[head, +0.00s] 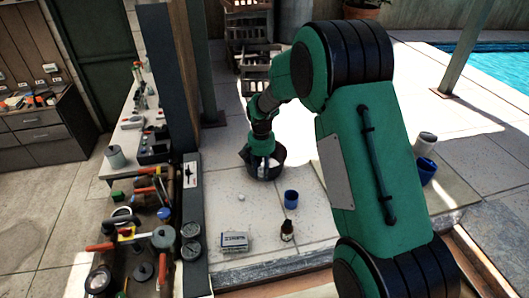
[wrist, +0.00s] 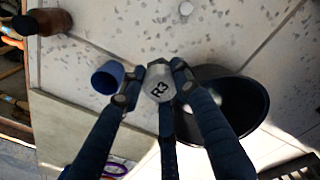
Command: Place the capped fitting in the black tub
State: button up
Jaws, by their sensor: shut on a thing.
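My gripper (wrist: 157,88) is shut on a grey hexagonal piece marked "R3" (wrist: 158,80), which looks like the capped fitting. Its fingers close around the piece's sides, and its lower part is hidden. The black tub (wrist: 262,104) is just right of the held piece in the wrist view, its near rim partly behind a finger. In the head view the black tub (head: 268,177) stands on the pale paving, and my gripper (head: 262,160) overlaps it. I cannot tell the piece's height above the rim.
A blue cup (head: 291,199) stands front right of the tub, with a brown bottle (head: 287,231) nearer. A small white ball (head: 241,197) and a printed block (head: 234,242) lie front left. A tool-covered bench (head: 137,246) is at left. Crates (head: 255,62) stand behind.

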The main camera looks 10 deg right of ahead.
jog(key=w+d+f+n+p, duration=0.1)
jog(key=w+d, duration=0.3)
jog(key=w, duration=1.2)
jog(key=shift+w+d+p, duration=0.15)
jog(key=shift+d+p, duration=0.1)
jog(key=shift+p, duration=0.6)
jog(key=shift+f+p, duration=0.5)
jog(key=shift+f, duration=2.7)
jog(key=shift+f+p, duration=0.3)
jog(key=shift+f, duration=1.55)
jog(key=shift+f, duration=0.2)
jog(key=o, duration=1.2)
jog(key=shift+c, duration=0.2)
